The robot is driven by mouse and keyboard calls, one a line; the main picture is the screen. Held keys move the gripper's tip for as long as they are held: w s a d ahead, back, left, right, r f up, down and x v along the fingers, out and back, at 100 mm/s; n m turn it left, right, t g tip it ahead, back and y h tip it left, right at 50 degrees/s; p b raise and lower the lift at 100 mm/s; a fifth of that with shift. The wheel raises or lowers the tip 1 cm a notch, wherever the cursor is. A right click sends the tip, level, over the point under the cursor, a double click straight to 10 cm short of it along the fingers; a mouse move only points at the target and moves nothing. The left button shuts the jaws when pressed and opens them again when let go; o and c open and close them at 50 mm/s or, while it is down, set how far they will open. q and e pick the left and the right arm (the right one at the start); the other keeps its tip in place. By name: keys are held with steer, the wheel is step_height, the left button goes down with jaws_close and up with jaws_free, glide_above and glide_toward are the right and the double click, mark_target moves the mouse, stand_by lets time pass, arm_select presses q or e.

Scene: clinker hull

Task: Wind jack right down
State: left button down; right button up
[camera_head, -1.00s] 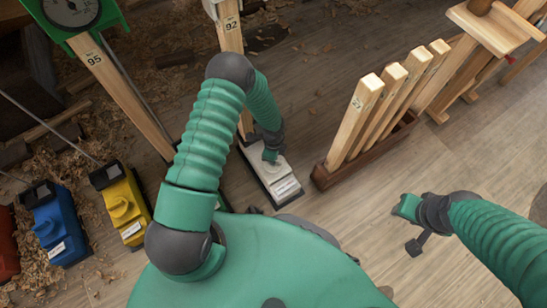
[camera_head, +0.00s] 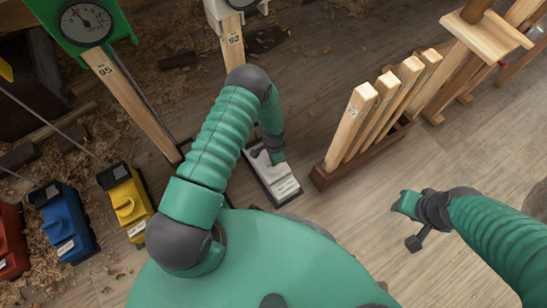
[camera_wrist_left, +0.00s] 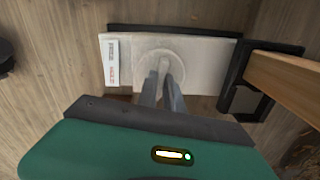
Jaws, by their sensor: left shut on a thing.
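The white jack (camera_head: 284,187) stands on the floor at the foot of the wooden post marked 92 (camera_head: 233,47). In the left wrist view its pale top (camera_wrist_left: 211,58) carries a round knob (camera_wrist_left: 145,62) with a raised grip. My left gripper (camera_wrist_left: 164,84) is shut on the knob's grip from above. In the head view my left gripper (camera_head: 273,156) covers the knob. My right gripper (camera_head: 404,204) hangs over bare floor at the right, away from the jack; its fingers are too small to read.
Yellow (camera_head: 127,204), blue (camera_head: 64,222) and red (camera_head: 10,243) jacks stand at the left. A wooden rack (camera_head: 324,177) of upright timbers stands close right of the white jack. Shavings litter the floor.

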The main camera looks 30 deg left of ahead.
arm_select(q)
steer(key=shift+w+n+p, duration=0.1)
steer(key=shift+n+p, duration=0.3)
steer(key=shift+n, duration=1.2)
steer(key=c, duration=1.5)
jaws_free()
step_height(320, 180, up, 17)
steer(key=p, duration=0.8)
steer(key=shift+f, duration=0.1)
